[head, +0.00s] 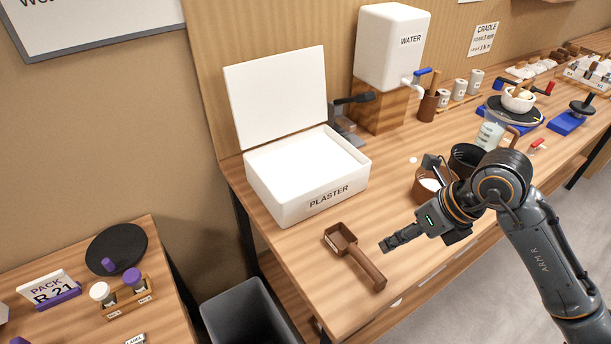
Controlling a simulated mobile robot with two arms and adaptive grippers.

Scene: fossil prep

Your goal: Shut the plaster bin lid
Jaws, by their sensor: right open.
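The white plaster bin (318,199) stands on the wooden bench, with PLASTER written on its front. Its white lid (277,97) stands raised at the bin's back edge, so the bin is open and its white contents show. My right gripper (388,245) is open and empty, to the right of the bin's front and above the bench, apart from bin and lid. My left gripper is not in view.
A brown scoop (357,257) lies on the bench in front of the bin. A white water tank (391,48) stands behind on a wooden block. A dark bin (246,316) stands on the floor, left of the bench.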

